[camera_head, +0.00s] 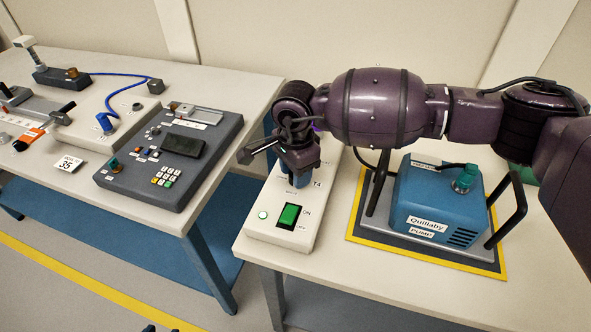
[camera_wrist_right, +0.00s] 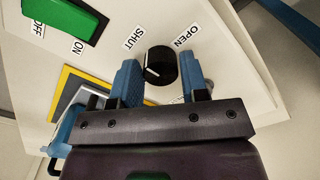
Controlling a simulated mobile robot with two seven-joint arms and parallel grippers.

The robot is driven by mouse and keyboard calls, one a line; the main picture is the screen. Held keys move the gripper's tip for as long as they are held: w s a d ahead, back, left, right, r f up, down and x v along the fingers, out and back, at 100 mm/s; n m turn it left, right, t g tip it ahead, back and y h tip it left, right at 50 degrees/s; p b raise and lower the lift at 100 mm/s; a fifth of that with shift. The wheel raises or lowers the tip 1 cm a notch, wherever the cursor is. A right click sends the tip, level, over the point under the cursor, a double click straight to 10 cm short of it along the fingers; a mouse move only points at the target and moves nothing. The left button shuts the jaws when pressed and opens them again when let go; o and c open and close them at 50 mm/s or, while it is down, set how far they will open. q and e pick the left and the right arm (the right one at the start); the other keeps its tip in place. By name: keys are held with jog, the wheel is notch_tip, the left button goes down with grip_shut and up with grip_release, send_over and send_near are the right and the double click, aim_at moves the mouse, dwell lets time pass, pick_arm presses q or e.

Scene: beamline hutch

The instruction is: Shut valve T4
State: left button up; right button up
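The T4 valve is a round black knob (camera_wrist_right: 161,66) with a white pointer line, set on a white panel (camera_head: 275,233). In the right wrist view, the labels SHUT (camera_wrist_right: 133,38) and OPEN (camera_wrist_right: 186,37) stand beyond it. The pointer line lies on the knob's left side, towards the lower left in that view. My right gripper (camera_head: 301,178) is over the panel, pointing down, and hides the knob in the head view. Its two blue fingertips (camera_wrist_right: 160,82) stand apart on either side of the knob. I cannot tell whether they touch it.
A blue Quillaby pump (camera_head: 430,205) with dark handles stands to the right. A grey keypad console (camera_head: 175,158) is on the left table, across a gap.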

jog(key=o, duration=0.3)
jog(key=shift+r, duration=0.1)
notch_tip(320, 180, up, 11)
jog(key=shift+f+p, duration=0.2)
jog(key=shift+p, duration=0.5)
jog(key=shift+s, duration=0.1)
